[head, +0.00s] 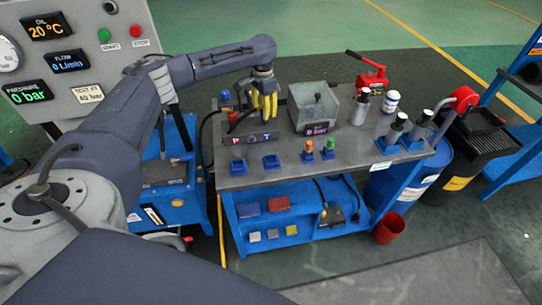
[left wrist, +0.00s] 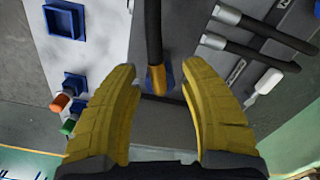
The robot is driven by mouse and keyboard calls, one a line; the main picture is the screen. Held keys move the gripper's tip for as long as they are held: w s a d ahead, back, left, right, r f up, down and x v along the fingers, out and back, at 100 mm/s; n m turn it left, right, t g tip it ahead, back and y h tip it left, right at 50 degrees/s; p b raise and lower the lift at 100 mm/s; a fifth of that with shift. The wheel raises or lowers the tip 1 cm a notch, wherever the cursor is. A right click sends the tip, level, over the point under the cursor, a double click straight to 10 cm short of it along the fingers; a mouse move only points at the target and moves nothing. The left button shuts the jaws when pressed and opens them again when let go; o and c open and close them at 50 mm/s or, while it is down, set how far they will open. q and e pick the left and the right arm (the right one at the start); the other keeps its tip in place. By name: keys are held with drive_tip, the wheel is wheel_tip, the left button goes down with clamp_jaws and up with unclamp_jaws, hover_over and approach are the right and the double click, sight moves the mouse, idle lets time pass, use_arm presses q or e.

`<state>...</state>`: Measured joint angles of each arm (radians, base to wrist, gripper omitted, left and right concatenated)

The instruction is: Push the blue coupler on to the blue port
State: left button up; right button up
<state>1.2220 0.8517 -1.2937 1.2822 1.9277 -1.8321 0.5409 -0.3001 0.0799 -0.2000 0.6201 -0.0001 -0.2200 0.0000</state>
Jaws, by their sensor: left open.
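My left gripper (head: 265,112) has yellow fingers and is open above the dark port block (head: 246,140), which carries a red P and a blue T mark. In the left wrist view the two fingers (left wrist: 160,85) stand apart. Between them a black hose ends in a bronze-coloured fitting with blue at its sides, apparently the blue coupler (left wrist: 160,78). I cannot tell whether the fingers touch it, or whether it sits on the port. The blue port's mouth is hidden. My right gripper is in neither view.
Two blue holders (head: 238,166) stand empty near the bench's front edge. Beside them are an orange-capped (head: 308,147) and a green-capped piece (head: 329,143). A grey metal tank (head: 314,108) stands right of the gripper. Bottles (head: 360,107) and a red hand pump (head: 371,76) are farther right.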

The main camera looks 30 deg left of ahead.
use_arm(q)
drive_tip(key=shift+r, duration=1.95)
